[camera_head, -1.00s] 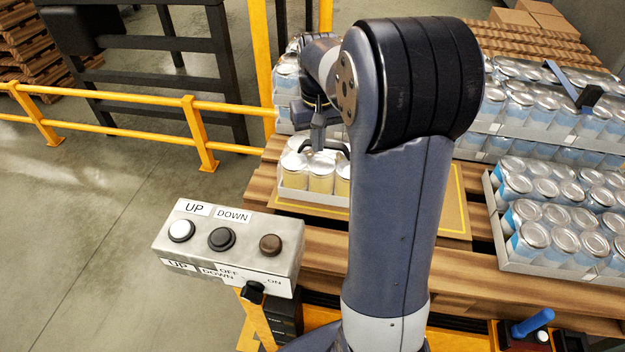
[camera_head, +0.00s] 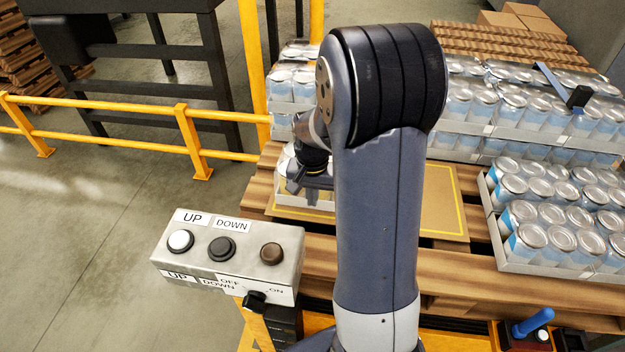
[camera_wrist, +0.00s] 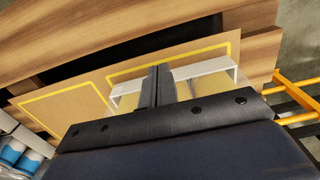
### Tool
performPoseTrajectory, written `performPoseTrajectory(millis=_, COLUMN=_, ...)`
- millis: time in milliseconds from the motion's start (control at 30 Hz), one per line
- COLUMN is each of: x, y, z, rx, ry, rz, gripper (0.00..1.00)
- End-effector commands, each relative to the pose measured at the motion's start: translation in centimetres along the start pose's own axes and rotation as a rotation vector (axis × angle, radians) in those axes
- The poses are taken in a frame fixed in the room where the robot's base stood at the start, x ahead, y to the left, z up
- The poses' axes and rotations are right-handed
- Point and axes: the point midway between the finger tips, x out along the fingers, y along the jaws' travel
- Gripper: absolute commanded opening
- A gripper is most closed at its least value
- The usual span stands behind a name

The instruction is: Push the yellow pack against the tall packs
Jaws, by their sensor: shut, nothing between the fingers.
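The yellow pack, a white tray (camera_head: 302,213) of yellow cans, sits on the pallet by its left end; my gripper and arm hide most of it in the head view. In the wrist view its white rim (camera_wrist: 210,71) shows to the right of the fingers. My gripper (camera_head: 298,188) is shut and empty, low over or at the pack; I cannot tell whether it touches. Its fingers also show in the wrist view (camera_wrist: 159,72). Tall packs of blue-and-white cans stand behind, at the back left (camera_head: 290,92) and back right (camera_head: 490,115).
A brown sheet with yellow outlines (camera_head: 440,205) lies bare right of the pack. A lower can tray (camera_head: 510,250) stands at the right. A button box (camera_head: 225,250) stands front left, and a yellow railing (camera_head: 110,127) runs behind it.

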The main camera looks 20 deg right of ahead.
Motion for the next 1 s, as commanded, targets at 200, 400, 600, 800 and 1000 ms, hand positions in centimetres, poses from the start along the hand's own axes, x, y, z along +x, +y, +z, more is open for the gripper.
performPoseTrajectory(millis=200, x=0.9, y=0.0, z=-2.4, rx=0.001, ry=0.0, rz=0.0, gripper=0.0)
performPoseTrajectory(millis=400, x=0.9, y=0.0, z=-3.8, rx=0.0, ry=0.0, rz=0.0, gripper=0.0)
performPoseTrajectory(millis=600, x=1.0, y=0.0, z=-4.0, rx=-0.001, ry=-0.001, rz=0.0, gripper=0.0)
performPoseTrajectory(millis=800, x=1.0, y=0.0, z=-4.1, rx=-0.001, ry=0.0, rz=0.0, gripper=0.0)
performPoseTrajectory(millis=1000, x=1.0, y=0.0, z=-6.4, rx=0.001, ry=0.001, rz=0.0, gripper=0.0)
